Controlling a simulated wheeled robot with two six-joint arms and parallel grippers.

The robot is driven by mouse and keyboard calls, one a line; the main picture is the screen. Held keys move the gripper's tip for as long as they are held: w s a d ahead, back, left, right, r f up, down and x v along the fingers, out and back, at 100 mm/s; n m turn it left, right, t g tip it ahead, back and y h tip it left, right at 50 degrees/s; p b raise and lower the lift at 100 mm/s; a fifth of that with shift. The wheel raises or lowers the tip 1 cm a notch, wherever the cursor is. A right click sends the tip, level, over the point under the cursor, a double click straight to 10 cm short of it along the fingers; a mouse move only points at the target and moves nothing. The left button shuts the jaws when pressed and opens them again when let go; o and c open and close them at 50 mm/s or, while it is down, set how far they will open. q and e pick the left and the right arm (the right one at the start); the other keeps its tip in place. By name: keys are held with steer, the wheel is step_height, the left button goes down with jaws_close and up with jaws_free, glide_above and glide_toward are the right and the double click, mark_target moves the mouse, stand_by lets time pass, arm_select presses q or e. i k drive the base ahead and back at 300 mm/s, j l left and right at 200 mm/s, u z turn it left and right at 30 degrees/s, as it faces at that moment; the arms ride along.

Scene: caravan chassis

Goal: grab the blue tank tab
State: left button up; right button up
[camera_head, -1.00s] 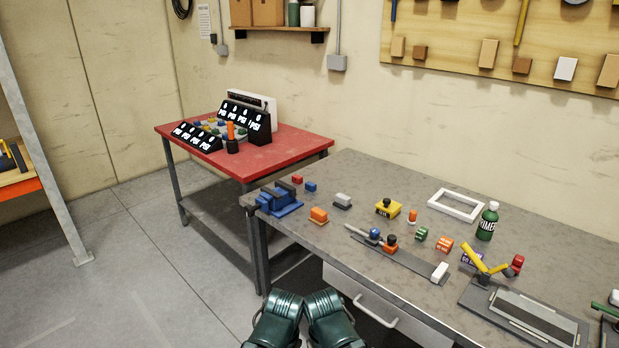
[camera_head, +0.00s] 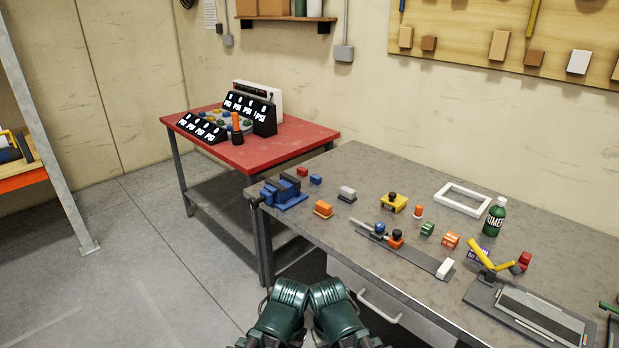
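Several blue things show, and I cannot tell for sure which is the blue tank tab. A small blue block (camera_head: 315,180) lies on the grey workbench (camera_head: 350,265) near its far left corner. A blue vise-like piece (camera_head: 285,196) sits at the bench's left corner. A small blue part (camera_head: 380,228) sits on a grey strip (camera_head: 415,258) in the middle. My two dark green arms show at the bottom centre, left arm and right arm side by side, short of the bench. I see no gripper fingers.
A red table (camera_head: 250,153) with black PSI displays (camera_head: 200,127) stands behind on the left. The bench also holds an orange block (camera_head: 323,208), a white frame (camera_head: 462,199), a green bottle (camera_head: 494,217) and a yellow-handled clamp (camera_head: 480,253). Open floor lies left.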

mark_target(315, 179)
steer(key=z, duration=0.35)
steer(key=i+j+z, duration=0.15)
steer(key=j+z, duration=0.3)
steer(key=i+j+z, duration=0.1)
steer(key=j+z, duration=0.15)
steer(key=z, duration=0.15)
steer(key=j+z, duration=0.4)
steer(key=j, duration=1.65)
